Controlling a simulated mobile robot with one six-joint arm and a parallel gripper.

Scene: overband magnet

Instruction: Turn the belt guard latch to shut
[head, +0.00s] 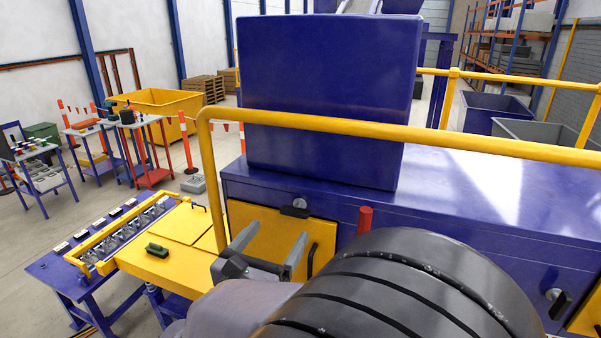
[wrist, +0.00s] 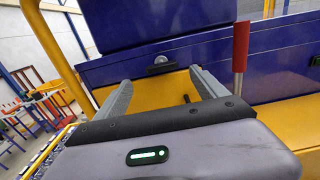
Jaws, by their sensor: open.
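A latch (head: 297,207) with a round grey boss and a black bar sits on the blue housing, above the upper edge of a yellow guard panel (head: 262,230). Its bar lies about level. It also shows in the wrist view (wrist: 160,64), beyond and between the fingertips. My gripper (head: 277,235) is open and empty in front of the panel, apart from the latch; its two grey fingers also show in the wrist view (wrist: 160,80). A second, similar latch (head: 557,299) at the far right has its bar slanting. I cannot tell which one the task names.
A yellow rail (head: 400,134) crosses above the housing, with a post (head: 211,185) left of the gripper. A red handle (head: 365,219) stands right of the gripper, and a black pull handle (head: 312,261) is on the panel. A yellow-topped bench (head: 165,262) stands left.

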